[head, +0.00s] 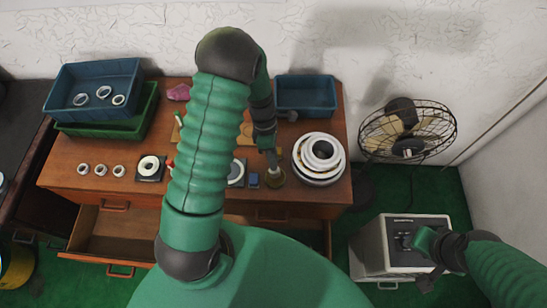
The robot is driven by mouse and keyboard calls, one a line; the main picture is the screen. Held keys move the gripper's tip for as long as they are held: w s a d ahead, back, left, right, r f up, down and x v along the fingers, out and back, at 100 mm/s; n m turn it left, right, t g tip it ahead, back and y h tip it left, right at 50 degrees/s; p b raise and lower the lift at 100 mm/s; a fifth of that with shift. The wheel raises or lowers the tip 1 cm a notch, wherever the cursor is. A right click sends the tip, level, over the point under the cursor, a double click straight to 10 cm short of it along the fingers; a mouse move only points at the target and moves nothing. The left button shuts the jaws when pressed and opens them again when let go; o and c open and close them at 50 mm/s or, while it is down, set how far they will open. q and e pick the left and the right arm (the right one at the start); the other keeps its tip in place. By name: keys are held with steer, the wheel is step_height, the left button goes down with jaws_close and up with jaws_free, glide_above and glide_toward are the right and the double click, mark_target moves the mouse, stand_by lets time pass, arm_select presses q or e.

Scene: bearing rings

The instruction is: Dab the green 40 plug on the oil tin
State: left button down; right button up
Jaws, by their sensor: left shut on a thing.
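My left gripper (272,158) reaches down over the right half of the wooden bench, its fingers shut on a small piece that I take for the green 40 plug. The plug's colour and number are too small or hidden to make out. Directly below the fingertips stands a small round brassy tin (276,180), which looks like the oil tin. I cannot tell whether the held piece touches it. My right gripper (427,277) is low at the right, in front of a grey box machine, and its jaws are not clear.
Stacked white rings (320,152) stand close right of the tin; a small blue block (254,181) lies left of it. Blue bins (305,92) stand at the back right and back left. Several small rings (100,170) lie on the left. A drawer (120,233) is open. A fan (408,130) stands right.

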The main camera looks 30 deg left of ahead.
arm_select(q)
steer(key=shift+f, duration=0.45)
stand_by(0.3)
steer(key=shift+s, duration=0.1)
stand_by(1.2)
step_height(320, 180, up, 3)
steer(key=p, duration=0.3)
steer(key=shift+f, duration=0.1)
step_height(320, 180, up, 4)
steer(key=p, duration=0.4)
stand_by(0.4)
